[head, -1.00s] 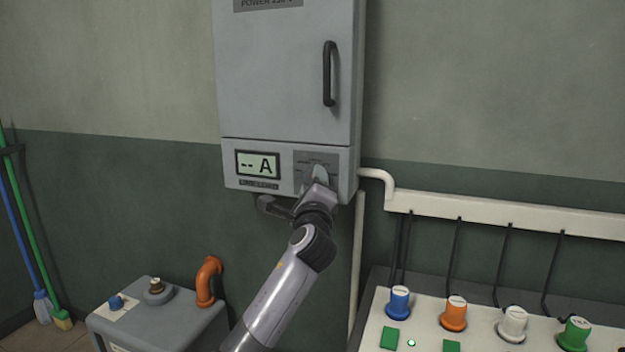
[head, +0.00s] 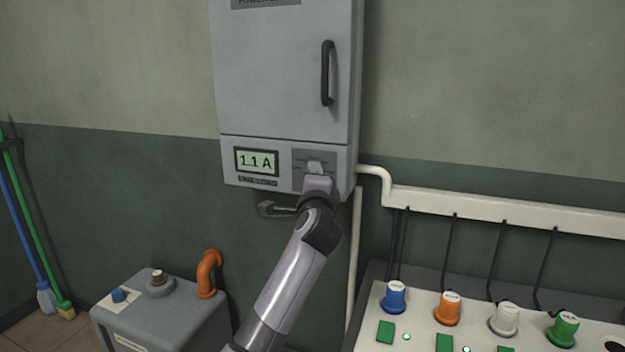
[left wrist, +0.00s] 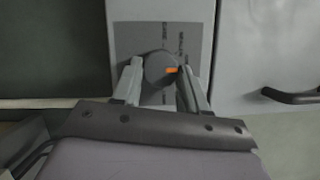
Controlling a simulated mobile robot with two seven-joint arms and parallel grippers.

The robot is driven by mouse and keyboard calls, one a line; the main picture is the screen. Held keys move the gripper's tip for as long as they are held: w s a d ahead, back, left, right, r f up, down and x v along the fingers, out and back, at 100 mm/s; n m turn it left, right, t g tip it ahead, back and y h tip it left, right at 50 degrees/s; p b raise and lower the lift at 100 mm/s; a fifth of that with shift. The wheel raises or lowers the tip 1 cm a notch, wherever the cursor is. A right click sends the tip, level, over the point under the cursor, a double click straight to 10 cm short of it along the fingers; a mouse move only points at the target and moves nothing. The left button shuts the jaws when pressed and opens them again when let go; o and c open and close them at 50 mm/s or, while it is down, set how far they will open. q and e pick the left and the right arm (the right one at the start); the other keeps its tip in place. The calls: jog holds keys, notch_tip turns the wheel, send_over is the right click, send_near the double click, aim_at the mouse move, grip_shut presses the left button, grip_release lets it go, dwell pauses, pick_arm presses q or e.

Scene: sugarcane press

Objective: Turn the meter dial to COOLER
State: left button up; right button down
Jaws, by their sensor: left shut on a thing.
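The meter dial (left wrist: 159,67) is a round grey knob with an orange mark on a dark label plate (left wrist: 126,38), low on the grey wall cabinet. In the left wrist view the mark points right, towards the cabinet door. In the head view the gripper (head: 316,174) covers most of the dial. The meter display (head: 257,162) beside it reads 1.1 A. My right gripper is in neither view.
The cabinet door (head: 282,75) with its black handle (head: 327,73) is above the dial. A pale conduit (head: 500,212) runs right. A panel with coloured knobs (head: 448,308) is at lower right. A grey box (head: 185,325) with an orange pipe (head: 207,272) stands at lower left.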

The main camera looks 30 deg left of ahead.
pick_arm(q)
jog(key=o, duration=1.1)
jog(key=shift+c, duration=0.2)
jog(key=v, duration=0.7)
